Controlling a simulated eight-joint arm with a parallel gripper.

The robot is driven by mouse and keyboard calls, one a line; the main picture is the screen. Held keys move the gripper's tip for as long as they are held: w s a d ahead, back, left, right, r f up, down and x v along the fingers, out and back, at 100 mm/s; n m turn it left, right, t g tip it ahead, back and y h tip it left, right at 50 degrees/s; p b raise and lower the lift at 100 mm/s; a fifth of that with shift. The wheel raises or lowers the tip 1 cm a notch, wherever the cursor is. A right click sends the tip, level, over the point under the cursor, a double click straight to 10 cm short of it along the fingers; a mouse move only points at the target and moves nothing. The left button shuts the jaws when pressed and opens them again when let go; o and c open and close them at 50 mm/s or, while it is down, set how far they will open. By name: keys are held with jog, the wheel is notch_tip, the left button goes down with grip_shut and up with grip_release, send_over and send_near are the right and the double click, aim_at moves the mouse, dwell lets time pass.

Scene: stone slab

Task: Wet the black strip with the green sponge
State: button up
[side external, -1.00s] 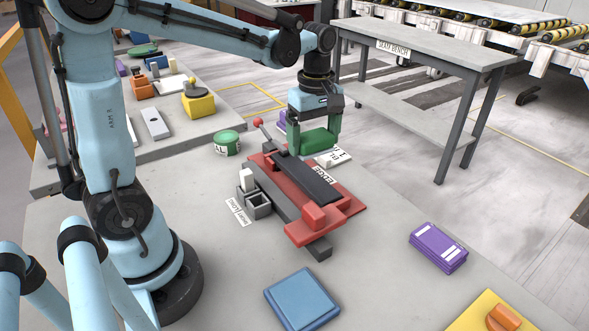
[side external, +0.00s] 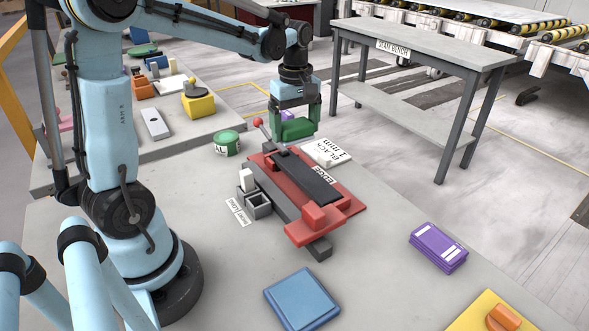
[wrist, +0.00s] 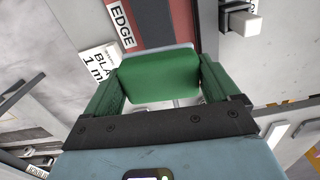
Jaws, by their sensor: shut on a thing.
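My gripper (side external: 299,128) is shut on the green sponge (side external: 298,127). In the side view it holds the sponge above the far end of the red fixture (side external: 338,208). The sponge also shows between the two green fingers in the wrist view (wrist: 160,78). The black strip (side external: 305,178) lies along the red fixture beside the "EDGE" label (side external: 323,176). In the wrist view the strip (wrist: 153,25) runs up from behind the sponge, which hides its near end. A gap shows between sponge and strip in the side view.
A red-knobbed lever (side external: 258,123) rises at the fixture's far end. A "BLACK 1 mm" card (side external: 327,153) lies to its right and a round green tin (side external: 227,142) to its left. A grey two-cell holder (side external: 253,202), blue pad (side external: 301,299) and purple block (side external: 438,248) stand apart.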

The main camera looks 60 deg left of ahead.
send_over(296, 166)
jog(key=shift+a+f, duration=0.15)
jog(key=shift+f, duration=2.6)
jog(key=shift+f, duration=1)
